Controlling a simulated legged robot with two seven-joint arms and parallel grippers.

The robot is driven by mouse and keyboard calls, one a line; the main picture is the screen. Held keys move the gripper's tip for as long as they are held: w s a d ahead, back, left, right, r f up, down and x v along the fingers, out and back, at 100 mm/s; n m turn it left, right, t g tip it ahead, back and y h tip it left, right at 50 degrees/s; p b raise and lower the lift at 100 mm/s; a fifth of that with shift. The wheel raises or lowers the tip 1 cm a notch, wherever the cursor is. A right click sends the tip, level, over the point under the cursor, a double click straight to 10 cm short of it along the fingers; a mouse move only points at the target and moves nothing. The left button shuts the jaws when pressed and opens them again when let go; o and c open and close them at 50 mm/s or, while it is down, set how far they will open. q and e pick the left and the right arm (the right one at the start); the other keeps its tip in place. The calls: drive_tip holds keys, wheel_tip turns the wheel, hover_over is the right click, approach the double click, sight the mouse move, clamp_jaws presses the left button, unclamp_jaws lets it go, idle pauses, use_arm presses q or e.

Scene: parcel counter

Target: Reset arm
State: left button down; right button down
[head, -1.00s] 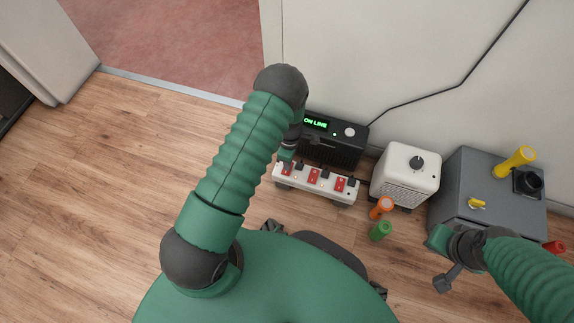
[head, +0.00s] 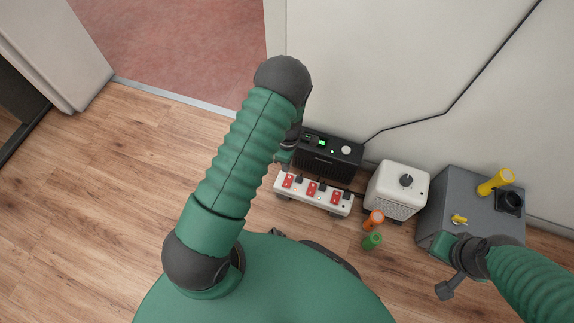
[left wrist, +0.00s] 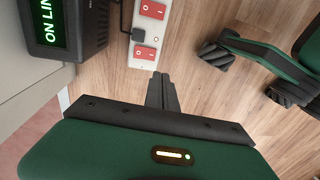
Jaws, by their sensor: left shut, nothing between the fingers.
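The white power strip (head: 325,204) lies on the floor in front of a black box, with red rocker switches and black plugs on it. In the left wrist view, the strip (left wrist: 157,32) shows one red switch (left wrist: 153,10) and another red switch (left wrist: 145,52) nearer the gripper. No label marks the heater switch, and I cannot tell the rocker positions. My left gripper (left wrist: 162,84) is shut and empty, just short of the strip's near end. In the head view, my left gripper (head: 284,158) is partly hidden by its arm. My right gripper (head: 449,277) is near the grey box; its jaws are unclear.
The black box (head: 335,165) has a green display reading "ON LIN" in the left wrist view. A white box with a knob (head: 390,190) and a grey box (head: 440,190) stand right of it. An orange cylinder (head: 374,219) and a green cylinder (head: 372,241) stand close by.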

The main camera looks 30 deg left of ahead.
drive_tip(key=shift+d, duration=0.3)
drive_tip(key=shift+a, duration=0.15)
